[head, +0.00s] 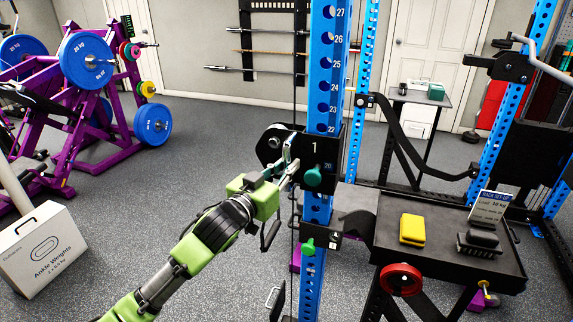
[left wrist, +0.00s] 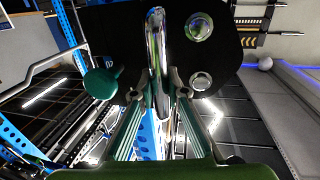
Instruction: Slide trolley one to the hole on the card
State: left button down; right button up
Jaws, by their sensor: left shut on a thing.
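Trolley one (head: 326,152) is a black carriage marked 1 on the blue numbered upright (head: 323,75). Numbers 27 down to 22 show above it, and a number that looks like 20 shows beside its green knob (head: 313,177). My left gripper (head: 288,172) is at the trolley's left side, shut on its chrome handle. In the left wrist view the fingers (left wrist: 160,98) close around the chrome handle (left wrist: 156,50), with the green knob (left wrist: 101,83) at left. My right gripper is out of view.
A lower black bracket with a green knob (head: 308,246) sits on the same upright. The black table (head: 440,258) at right holds a yellow block (head: 412,230). An ankle weights box (head: 42,250) stands at left. Floor between is clear.

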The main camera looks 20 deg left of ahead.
pick_arm(q)
jog(key=shift+f, duration=0.1)
jog(key=c, duration=2)
grip_release()
jog(key=v, duration=1.2)
